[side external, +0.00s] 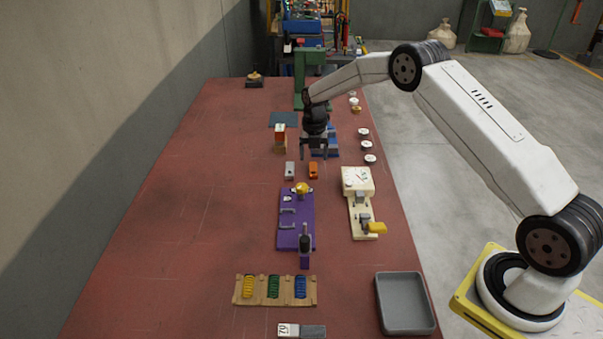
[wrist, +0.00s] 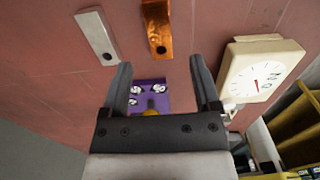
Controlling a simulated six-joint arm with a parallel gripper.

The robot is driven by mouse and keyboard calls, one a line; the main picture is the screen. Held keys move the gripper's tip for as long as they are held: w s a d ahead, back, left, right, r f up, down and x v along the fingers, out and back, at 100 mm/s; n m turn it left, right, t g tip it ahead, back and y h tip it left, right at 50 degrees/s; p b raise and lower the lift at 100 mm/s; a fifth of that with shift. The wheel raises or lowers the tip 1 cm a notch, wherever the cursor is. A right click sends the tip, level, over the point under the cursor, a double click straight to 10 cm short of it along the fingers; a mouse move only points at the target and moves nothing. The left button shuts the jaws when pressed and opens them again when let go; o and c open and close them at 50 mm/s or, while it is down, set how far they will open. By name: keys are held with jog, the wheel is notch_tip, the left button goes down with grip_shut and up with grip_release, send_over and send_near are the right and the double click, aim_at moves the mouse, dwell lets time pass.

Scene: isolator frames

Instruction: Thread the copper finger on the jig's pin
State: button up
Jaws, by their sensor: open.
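The copper finger (side external: 313,170) is a short orange bar lying on the red bench. In the wrist view the copper finger (wrist: 157,25) has a dark hole near its lower end. It lies just beyond my open fingertips, untouched. My gripper (side external: 313,156) is open and empty, pointing down above the bench behind the copper finger. In the wrist view my gripper (wrist: 160,65) has its fingers wide apart. A purple fixture (side external: 284,236), likely the jig, stands in front, with a yellow knob, metal brackets and a dark handle; it shows partly in the wrist view (wrist: 149,100). I cannot make out its pin.
A grey metal finger (side external: 289,170) lies left of the copper one. A cream dial unit (side external: 357,180) stands right. A wooden rack (side external: 257,301) of coloured coils and a grey tray (side external: 405,303) are in front. The bench's left side is clear.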

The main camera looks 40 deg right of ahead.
aim_at(313, 169)
jog(key=shift+d+f, duration=0.1)
jog(key=shift+f, duration=2.4)
jog(key=shift+w, duration=0.1)
grip_shut()
